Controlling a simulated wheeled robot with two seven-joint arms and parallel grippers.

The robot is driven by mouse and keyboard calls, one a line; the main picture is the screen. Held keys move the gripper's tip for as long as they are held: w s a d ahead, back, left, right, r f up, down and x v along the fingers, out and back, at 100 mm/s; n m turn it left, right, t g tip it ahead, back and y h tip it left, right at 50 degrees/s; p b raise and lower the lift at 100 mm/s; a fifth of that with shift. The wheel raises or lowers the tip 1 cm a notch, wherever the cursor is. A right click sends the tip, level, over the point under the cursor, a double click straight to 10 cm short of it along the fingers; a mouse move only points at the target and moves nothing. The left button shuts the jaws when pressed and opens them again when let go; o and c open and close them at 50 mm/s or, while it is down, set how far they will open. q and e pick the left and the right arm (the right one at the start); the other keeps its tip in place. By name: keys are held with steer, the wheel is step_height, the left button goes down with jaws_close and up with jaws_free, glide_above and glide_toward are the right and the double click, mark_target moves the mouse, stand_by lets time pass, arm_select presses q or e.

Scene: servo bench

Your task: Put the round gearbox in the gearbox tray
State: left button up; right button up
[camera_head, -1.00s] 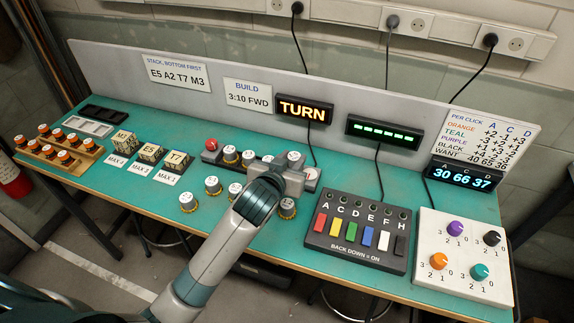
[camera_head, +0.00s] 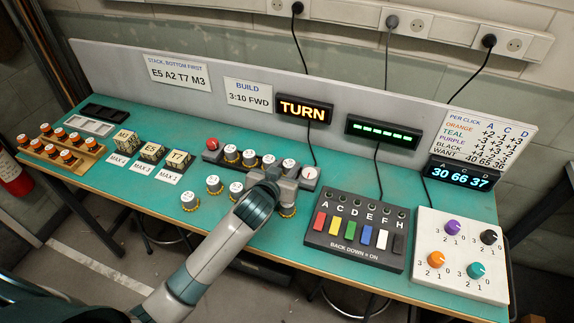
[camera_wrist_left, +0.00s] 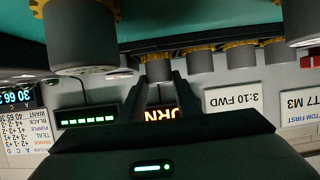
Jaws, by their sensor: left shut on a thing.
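Several round gearboxes, grey with yellow rims and white tops, stand on the teal bench; one is at the front left (camera_head: 190,201). My left gripper (camera_head: 287,179) is over the bench's middle, among them, seen from behind its wrist. Its fingers also show in the left wrist view, which is upside down. They are shut on a round gearbox (camera_wrist_left: 158,69), largely hidden in the head view. Two trays lie at the back left, a black one (camera_head: 104,113) and a white one (camera_head: 89,127); I cannot tell which is the gearbox tray. My right gripper is not in view.
A rack of orange-topped parts (camera_head: 62,150) and labelled blocks (camera_head: 151,152) stand at the left. A dark strip with a red knob (camera_head: 212,144) lies behind the gripper. A switch box (camera_head: 354,230) and a knob panel (camera_head: 463,254) fill the right.

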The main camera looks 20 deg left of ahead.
arm_select(q)
steer(key=shift+f, duration=0.25)
steer(key=o, duration=0.8)
steer(key=shift+r, duration=0.2)
steer(key=shift+s+r, duration=0.2)
steer(key=shift+s, duration=0.45)
steer(key=b+v, duration=0.2)
steer(key=v, duration=0.8)
steer(key=shift+s+r, duration=0.25)
